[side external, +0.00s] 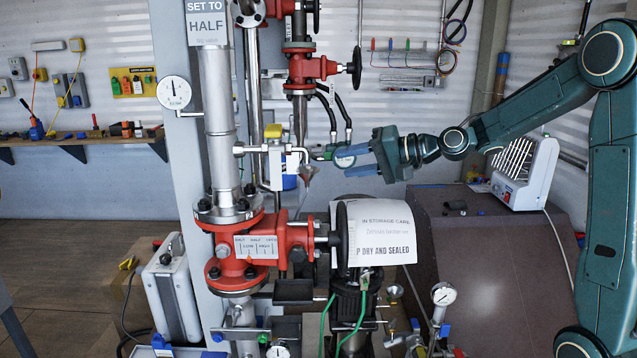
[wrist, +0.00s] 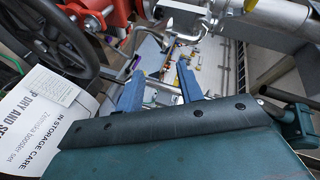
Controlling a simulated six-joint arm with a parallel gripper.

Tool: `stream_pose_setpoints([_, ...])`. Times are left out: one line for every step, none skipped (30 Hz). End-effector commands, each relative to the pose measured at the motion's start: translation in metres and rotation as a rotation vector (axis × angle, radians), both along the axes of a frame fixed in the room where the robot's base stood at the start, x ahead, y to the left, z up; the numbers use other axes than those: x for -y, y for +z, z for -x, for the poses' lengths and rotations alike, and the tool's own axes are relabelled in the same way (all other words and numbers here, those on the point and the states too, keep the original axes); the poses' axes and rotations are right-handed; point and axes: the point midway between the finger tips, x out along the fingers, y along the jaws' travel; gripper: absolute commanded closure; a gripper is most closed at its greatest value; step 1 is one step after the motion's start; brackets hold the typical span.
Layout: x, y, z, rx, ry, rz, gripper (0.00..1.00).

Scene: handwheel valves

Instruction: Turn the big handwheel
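The big handwheel (side external: 342,235) is black and seen nearly edge-on, on the stem at the right of the red lower valve (side external: 284,240). In the wrist view the handwheel (wrist: 88,58) fills the upper left, with its rim and spokes showing. My gripper (side external: 337,161) is above the wheel and slightly to its right, apart from it. Its two blue fingers are spread and empty; they also show in the wrist view (wrist: 160,85). A plate on the valve (side external: 255,246) carries a scale from shut to open; its exact reading is too small to tell. A sign (side external: 207,22) reads "SET TO HALF".
A white storage-care sheet (side external: 376,233) hangs just right of the wheel. A smaller black handwheel (side external: 355,68) is on the upper red valve. A yellow-handled fitting (side external: 273,132) and thin pipes are left of my fingers. A white heater (side external: 524,172) stands on the brown cabinet.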

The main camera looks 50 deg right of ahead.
Motion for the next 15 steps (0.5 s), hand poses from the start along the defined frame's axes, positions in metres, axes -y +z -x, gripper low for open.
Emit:
stream_pose_setpoints([0.003,-0.009,0.002,-0.007,0.036,0.049,0.63])
stream_pose_setpoints([0.003,-0.014,0.004,-0.009,0.062,0.083,0.63])
stream_pose_setpoints([0.004,-0.021,0.006,-0.011,0.096,0.124,0.63])
stream_pose_setpoints([0.005,-0.025,0.008,-0.011,0.125,0.155,0.63])
stream_pose_setpoints([0.006,-0.029,0.009,-0.008,0.151,0.185,0.63])
stream_pose_setpoints([0.006,-0.036,0.012,-0.007,0.188,0.226,0.63])
stream_pose_setpoints([0.007,-0.040,0.014,-0.004,0.218,0.255,0.63])
stream_pose_setpoints([0.007,-0.044,0.016,0.000,0.248,0.284,0.63])
stream_pose_setpoints([0.009,-0.050,0.020,0.005,0.287,0.322,0.63])
stream_pose_setpoints([0.009,-0.054,0.022,0.011,0.316,0.349,0.63])
stream_pose_setpoints([0.010,-0.058,0.025,0.018,0.349,0.376,0.63])
stream_pose_setpoints([0.011,-0.064,0.028,0.028,0.390,0.412,0.63])
stream_pose_setpoints([0.012,-0.067,0.031,0.036,0.421,0.438,0.63])
stream_pose_setpoints([0.012,-0.071,0.034,0.047,0.452,0.463,0.63])
stream_pose_setpoints([0.013,-0.076,0.038,0.061,0.496,0.497,0.63])
